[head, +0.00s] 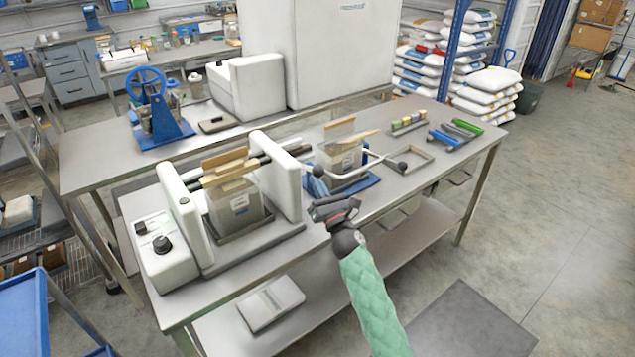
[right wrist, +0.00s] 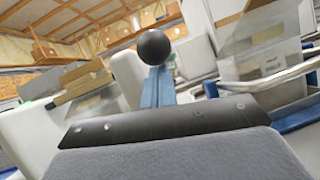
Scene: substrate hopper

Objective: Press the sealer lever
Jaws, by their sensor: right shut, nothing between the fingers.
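The sealer (head: 284,193) stands on the front steel table, with two white side housings and dark bars between them. A blue lever (head: 315,186) topped by a black ball stands by its right housing. In the right wrist view the black ball (right wrist: 154,47) and blue lever shaft (right wrist: 151,88) rise just beyond my fingers. My right gripper (head: 333,207) is shut and empty, near the table's front edge, just right of and in front of the lever. I cannot tell whether it touches the shaft. The lever's foot is hidden in the wrist view. My left gripper is out of view.
A clear bag (head: 236,207) with a wooden top stands inside the sealer. A control box (head: 163,255) sits left.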

